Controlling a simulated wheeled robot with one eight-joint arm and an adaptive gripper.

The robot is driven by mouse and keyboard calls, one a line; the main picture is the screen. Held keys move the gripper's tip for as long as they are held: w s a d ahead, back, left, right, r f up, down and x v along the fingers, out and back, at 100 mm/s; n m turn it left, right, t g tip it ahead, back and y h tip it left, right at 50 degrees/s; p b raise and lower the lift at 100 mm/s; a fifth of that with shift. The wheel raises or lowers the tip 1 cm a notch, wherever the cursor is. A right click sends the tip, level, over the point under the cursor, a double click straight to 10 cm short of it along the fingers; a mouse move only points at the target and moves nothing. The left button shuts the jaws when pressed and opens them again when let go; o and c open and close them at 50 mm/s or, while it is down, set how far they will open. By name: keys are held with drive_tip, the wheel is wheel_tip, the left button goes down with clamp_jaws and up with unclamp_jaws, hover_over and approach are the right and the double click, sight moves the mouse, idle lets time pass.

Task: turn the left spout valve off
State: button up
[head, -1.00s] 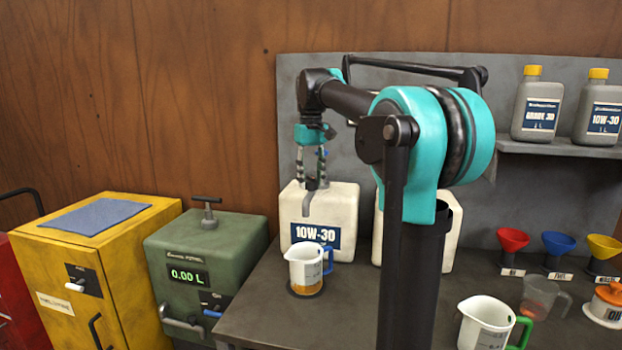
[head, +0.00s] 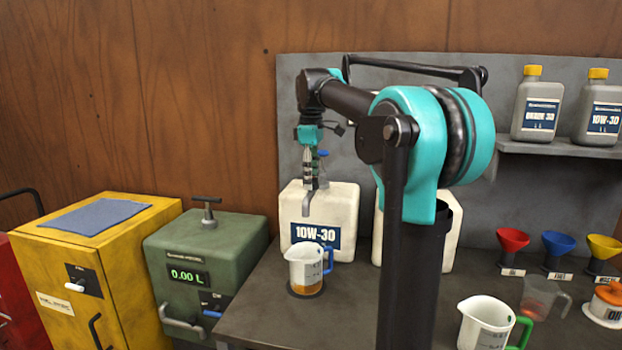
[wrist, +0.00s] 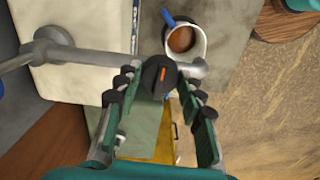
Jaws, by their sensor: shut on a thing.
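The left spout valve has a round black knob (wrist: 160,77) with an orange mark. In the wrist view the mark runs up and down the picture, across the grey spout (wrist: 194,68). My gripper (wrist: 158,80) has its two fingers on either side of the knob and is shut on it. In the head view my gripper (head: 311,184) points down at the spout on the left white 10W-30 container (head: 341,208), and the fingers hide the knob. A white jug with a blue handle (head: 305,270) stands below the spout with amber oil inside.
A second white container (head: 450,240) stands to the right, partly behind my arm. A green pump box (head: 205,250) and a yellow cabinet (head: 60,275) stand left of the bench. A jug with a green handle (head: 485,325) stands at the front right.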

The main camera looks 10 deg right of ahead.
drive_tip(key=shift+n, duration=0.5)
drive_tip(key=o, duration=1.2)
drive_tip(key=shift+r, duration=0.1)
wheel_tip(320, 180, up, 12)
